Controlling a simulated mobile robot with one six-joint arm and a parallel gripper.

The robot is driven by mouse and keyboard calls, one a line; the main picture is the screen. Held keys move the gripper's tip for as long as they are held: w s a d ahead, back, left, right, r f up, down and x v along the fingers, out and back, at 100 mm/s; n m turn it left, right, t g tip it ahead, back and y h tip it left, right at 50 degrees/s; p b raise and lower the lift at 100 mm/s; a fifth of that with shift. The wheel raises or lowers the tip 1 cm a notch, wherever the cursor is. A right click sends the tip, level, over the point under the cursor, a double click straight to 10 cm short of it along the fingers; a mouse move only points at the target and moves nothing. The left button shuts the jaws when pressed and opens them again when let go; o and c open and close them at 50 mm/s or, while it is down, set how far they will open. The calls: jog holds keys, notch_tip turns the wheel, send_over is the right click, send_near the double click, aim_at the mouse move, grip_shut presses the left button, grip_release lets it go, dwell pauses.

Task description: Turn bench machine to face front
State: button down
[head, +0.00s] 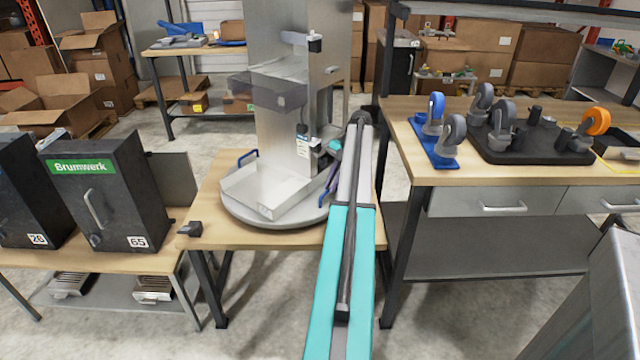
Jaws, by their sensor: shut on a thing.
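The bench machine (284,112) is a tall grey metal column with a smoky box on its left side and a pale open tray (262,192) low down. It stands on a round grey turntable (285,221) on a small wooden bench. The tray points towards me and somewhat left. A blue handle (247,156) rises at the turntable's left rim, and a second blue-purple handle (328,188) is at its right rim. My gripper (331,165) is at the right-hand handle, shut on it. My arm and wrist hide part of the grip and the machine's right side.
A dark clamp-like block (190,229) sits at the bench's front left corner. Black Brumwerk dispensers (115,195) stand on a bench to the left. On the right, a workbench (420,168) holds castors on blue and black plates. Open floor lies in front.

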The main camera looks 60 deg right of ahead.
dwell(0.4)
jog(key=c, duration=1.8)
grip_release()
jog(key=shift+w, duration=0.1)
